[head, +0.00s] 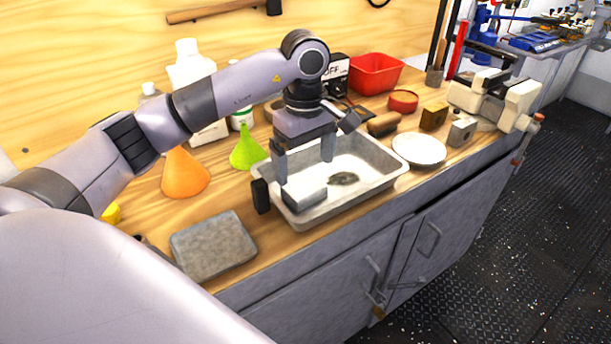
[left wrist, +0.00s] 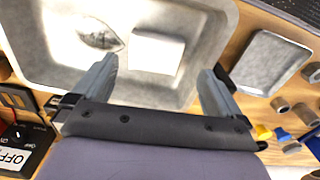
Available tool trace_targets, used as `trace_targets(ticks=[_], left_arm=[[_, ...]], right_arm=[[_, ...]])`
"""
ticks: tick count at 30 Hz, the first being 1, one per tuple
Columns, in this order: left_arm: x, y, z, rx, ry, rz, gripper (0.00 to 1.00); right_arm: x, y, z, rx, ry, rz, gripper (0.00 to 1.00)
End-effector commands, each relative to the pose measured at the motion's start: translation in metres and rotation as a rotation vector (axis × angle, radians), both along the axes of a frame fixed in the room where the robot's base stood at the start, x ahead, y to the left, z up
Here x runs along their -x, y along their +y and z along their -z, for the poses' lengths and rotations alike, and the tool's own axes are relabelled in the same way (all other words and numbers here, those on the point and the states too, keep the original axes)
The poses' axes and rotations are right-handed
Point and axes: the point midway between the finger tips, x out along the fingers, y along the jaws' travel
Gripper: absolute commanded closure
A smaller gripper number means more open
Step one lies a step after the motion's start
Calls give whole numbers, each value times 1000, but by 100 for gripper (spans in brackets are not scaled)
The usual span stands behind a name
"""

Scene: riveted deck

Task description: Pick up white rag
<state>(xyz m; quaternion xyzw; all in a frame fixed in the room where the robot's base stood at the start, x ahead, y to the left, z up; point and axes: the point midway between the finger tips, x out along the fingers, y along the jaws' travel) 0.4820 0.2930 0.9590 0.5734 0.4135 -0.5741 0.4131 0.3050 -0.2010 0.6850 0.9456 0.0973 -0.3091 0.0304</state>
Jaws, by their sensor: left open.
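A folded white rag (head: 304,194) lies in the near left part of the grey metal tray (head: 382,180) on the wooden bench. It shows as a pale square in the left wrist view (left wrist: 157,52). My left gripper (head: 305,168) is above the tray, pointing down, with its fingers spread and nothing between them. In the left wrist view the rag appears between and just beyond the fingertips. I cannot tell the exact height gap. My right gripper is not in view.
A dark oval item (head: 344,178) lies in the tray near the rag. A black block (head: 261,195) stands at the tray's left. Orange (head: 185,175) and green (head: 246,150) funnels, a grey slab (head: 213,246) and a white dish (head: 419,149) are around it.

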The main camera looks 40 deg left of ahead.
Motion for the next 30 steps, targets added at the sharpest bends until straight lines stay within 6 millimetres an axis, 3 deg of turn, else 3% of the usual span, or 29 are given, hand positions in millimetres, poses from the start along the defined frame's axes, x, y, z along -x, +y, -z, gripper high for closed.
trace_targets(ticks=[11,19,28,29,30], left_arm=[[-1,1,28,2,4,0,0],[-4,5,66,1,3,0,0],[-5,5,72,0,-1,1,0],[-5,5,72,0,-1,1,6],[-5,5,72,0,-1,1,20]], right_arm=[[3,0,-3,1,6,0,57],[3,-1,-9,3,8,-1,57],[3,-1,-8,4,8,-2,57],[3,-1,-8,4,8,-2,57],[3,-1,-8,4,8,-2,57]])
